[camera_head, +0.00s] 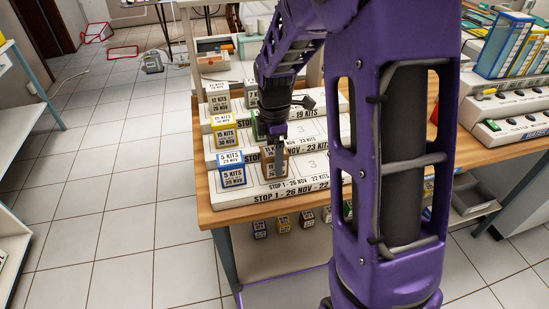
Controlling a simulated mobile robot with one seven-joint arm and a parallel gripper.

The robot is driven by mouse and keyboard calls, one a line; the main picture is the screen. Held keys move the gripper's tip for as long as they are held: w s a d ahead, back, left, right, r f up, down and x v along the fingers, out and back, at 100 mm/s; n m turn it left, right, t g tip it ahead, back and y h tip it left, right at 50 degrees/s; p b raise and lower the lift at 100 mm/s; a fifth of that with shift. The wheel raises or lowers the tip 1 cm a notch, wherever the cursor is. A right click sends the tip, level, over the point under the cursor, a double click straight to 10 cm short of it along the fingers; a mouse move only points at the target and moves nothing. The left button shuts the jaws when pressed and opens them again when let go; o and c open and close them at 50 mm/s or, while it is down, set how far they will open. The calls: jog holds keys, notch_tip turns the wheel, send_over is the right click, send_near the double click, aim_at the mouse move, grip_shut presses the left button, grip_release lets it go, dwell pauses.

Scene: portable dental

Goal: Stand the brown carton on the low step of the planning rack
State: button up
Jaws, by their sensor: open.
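The brown carton (275,168) stands upright on the low front step of the white planning rack (317,181), to the right of a blue carton (232,173). Its front label is partly covered. My gripper (274,146) points down at the top of the brown carton, open, with its fingers overlapping the carton in this view. Whether the fingers touch the carton cannot be told. A yellow carton (224,132) stands on the middle step and a grey carton (217,98) on a higher step. A green carton is partly hidden behind my gripper.
The rack sits on a wooden table (210,216). Several small cartons (284,226) are on a shelf below. My purple arm hides the rack's right part. Blue and yellow binders (502,45) stand at the right. Tiled floor at the left is mostly clear.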

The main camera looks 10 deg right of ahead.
notch_tip(320, 180, up, 11)
jog(key=shift+f+p, duration=0.15)
jog(key=shift+p, duration=0.7)
